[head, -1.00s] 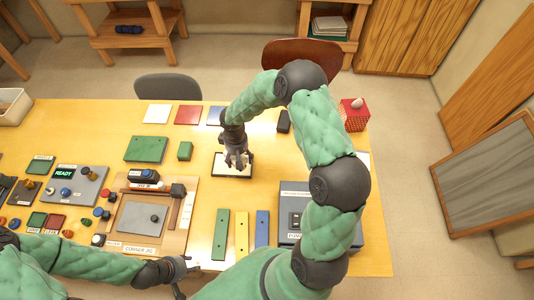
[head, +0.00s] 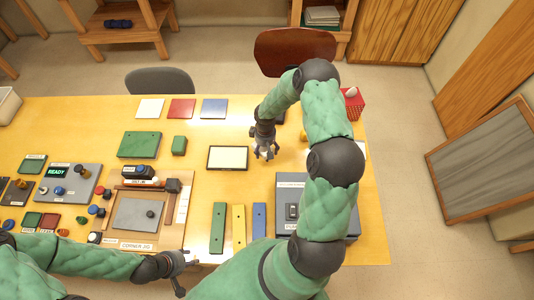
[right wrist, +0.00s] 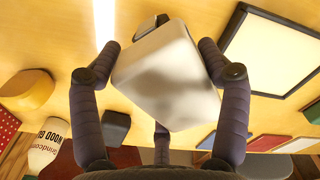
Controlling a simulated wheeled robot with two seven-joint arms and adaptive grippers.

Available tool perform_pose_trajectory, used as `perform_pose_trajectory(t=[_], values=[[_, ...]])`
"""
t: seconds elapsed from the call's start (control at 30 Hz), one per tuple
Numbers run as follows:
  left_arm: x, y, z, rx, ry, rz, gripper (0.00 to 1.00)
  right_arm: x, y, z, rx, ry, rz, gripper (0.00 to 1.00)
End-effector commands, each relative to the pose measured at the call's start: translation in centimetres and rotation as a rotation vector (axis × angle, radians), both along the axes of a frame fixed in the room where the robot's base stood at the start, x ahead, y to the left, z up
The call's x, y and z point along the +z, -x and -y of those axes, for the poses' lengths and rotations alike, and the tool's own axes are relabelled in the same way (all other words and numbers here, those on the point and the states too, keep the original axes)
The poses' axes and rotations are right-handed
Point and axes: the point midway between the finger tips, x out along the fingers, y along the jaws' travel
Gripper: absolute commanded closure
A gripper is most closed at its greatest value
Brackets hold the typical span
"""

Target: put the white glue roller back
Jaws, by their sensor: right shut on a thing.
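My right gripper (head: 266,152) is above the table, just right of the black-framed pale pad (head: 228,158). It is shut on a white, block-shaped thing with rounded edges (right wrist: 166,78), which I take for the white glue roller. In the right wrist view its fingers (right wrist: 160,62) sit on both sides of it. In the head view the roller is mostly hidden by the fingers. The framed pad also shows in the right wrist view (right wrist: 268,50), with nothing on it. My left gripper (head: 180,272) is empty at the table's front edge, its fingers apart.
A white wood glue bottle (right wrist: 48,148) and a yellowish block (right wrist: 27,90) show in the right wrist view. A grey case (head: 290,190) and green, yellow and blue strips (head: 238,228) lie in front. A green block (head: 179,145) stands left of the pad.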

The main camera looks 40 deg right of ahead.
Motion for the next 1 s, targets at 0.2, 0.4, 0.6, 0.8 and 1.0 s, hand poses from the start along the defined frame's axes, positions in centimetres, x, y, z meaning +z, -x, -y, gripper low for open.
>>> perform_pose_trajectory(t=[0.2,0.4,0.6,0.8,1.0], values=[[-1.0,0.0,0.0,0.0,0.0,0.001,0.6,-2.5,0.2,0.7,0.0,-0.001,-0.001,0.5],[-1.5,0.0,0.0,0.0,0.0,0.0,0.6,-3.9,0.1,0.8,0.0,0.001,0.002,0.5],[-1.4,0.0,0.0,0.0,0.0,0.0,0.6,-3.8,0.1,0.8,0.0,0.001,0.002,0.5],[-1.7,0.0,0.0,0.0,0.0,0.0,0.6,-4.1,0.2,0.7,0.0,0.0,0.0,0.07],[-1.7,0.0,0.0,0.0,0.0,0.0,0.6,-4.1,0.2,0.7,0.0,0.0,0.001,0.0]])
